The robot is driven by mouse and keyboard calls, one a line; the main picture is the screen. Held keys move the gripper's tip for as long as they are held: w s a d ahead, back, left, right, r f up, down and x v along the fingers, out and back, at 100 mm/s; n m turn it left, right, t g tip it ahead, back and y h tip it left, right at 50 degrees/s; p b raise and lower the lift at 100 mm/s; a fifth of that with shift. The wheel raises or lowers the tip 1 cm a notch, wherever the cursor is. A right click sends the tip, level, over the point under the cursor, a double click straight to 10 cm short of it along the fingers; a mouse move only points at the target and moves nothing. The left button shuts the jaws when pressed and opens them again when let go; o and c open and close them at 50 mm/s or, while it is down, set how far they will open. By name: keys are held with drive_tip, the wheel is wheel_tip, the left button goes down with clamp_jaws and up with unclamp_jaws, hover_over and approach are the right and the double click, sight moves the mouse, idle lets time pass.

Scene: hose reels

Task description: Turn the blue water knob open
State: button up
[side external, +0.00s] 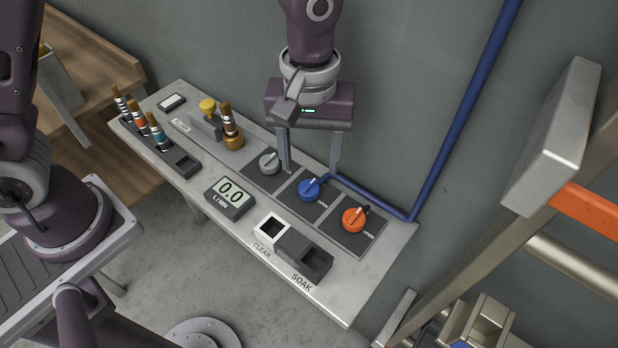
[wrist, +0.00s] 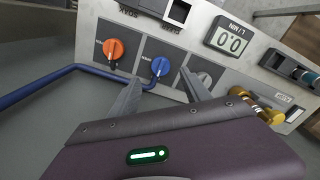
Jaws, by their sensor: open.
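The blue knob (side external: 309,189) sits on a dark square plate on the grey panel, between a grey knob (side external: 269,162) and an orange knob (side external: 353,219). It has a white pointer line across it. The blue knob also shows in the wrist view (wrist: 160,67), just beyond my fingers. My gripper (side external: 311,172) is open and empty, pointing down, with its two fingers apart above and behind the blue knob. In the side view one finger is near the grey knob and the other is behind the blue knob. I cannot tell whether either finger touches anything.
A blue pipe (side external: 450,140) runs down the wall and along the panel's back edge. A display (side external: 229,196) reads 0.0 L/MIN. White and dark trays marked CLEAR (side external: 269,229) and SOAK (side external: 304,256) lie in front. A brass fitting (side external: 233,135) and several banded nozzles stand at left.

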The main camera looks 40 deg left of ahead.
sight(309, 184)
wheel_tip(309, 184, down, 6)
drive_tip(key=shift+f, duration=0.25)
drive_tip(key=shift+c, duration=0.5)
clamp_jaws()
